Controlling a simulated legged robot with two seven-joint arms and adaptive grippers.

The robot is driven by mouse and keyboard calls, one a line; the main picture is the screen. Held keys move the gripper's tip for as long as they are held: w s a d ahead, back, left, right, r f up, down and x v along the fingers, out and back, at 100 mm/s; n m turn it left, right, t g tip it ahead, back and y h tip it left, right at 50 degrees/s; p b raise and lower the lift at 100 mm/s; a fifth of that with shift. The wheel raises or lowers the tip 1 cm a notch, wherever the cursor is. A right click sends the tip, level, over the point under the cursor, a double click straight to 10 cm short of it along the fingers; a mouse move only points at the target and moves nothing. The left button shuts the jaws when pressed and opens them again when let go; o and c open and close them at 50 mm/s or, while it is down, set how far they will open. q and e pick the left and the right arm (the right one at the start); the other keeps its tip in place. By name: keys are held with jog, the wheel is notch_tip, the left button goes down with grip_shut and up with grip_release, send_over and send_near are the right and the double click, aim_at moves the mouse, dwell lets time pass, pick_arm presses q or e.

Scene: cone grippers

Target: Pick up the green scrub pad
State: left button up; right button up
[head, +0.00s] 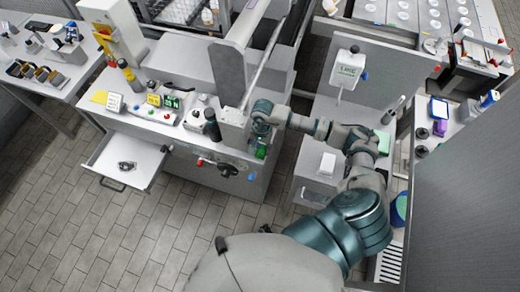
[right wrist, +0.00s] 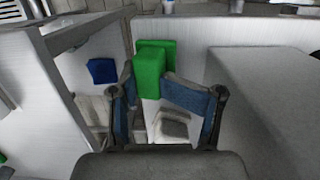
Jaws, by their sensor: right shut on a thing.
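The green scrub pad (right wrist: 153,66) is a bright green block between the fingertips of my right gripper (right wrist: 148,84) in the right wrist view. The fingers are shut on it, and its upper part sticks out beyond them. In the head view my right gripper (head: 262,122) is beside the end of the grey workbench, and the green pad (head: 261,151) shows small just below it. The arm hides part of that spot. My left gripper is not in view.
The grey workbench (head: 190,150) carries bottles and small devices, and its drawer (head: 125,160) stands open at the left. A blue item (right wrist: 102,71) lies left of the pad. Tiled floor is clear in front.

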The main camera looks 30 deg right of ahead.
jog(key=shift+w+a, duration=0.1)
jog(key=shift+c, duration=0.3)
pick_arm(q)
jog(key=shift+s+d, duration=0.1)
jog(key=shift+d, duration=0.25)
pick_arm(e)
jog(key=shift+a+r, duration=0.15)
jog(key=shift+w+a+r, duration=0.1)
jog(key=shift+c, duration=0.9)
jog(key=shift+w+r, duration=0.1)
jog(key=shift+r, duration=0.15)
grip_shut()
jog(key=r, duration=0.3)
jog(key=shift+s+b, duration=0.2)
jog(key=shift+b, duration=0.1)
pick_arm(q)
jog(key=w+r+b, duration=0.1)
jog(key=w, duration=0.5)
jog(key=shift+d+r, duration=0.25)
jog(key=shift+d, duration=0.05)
pick_arm(e)
jog(key=s+a, duration=0.3)
jog(key=s, duration=0.4)
jog(key=s+a+r, duration=0.1)
jog(key=s+a, duration=0.3)
jog(key=s, duration=0.2)
jog(key=shift+s, duration=0.4)
jog(key=shift+r, duration=0.1)
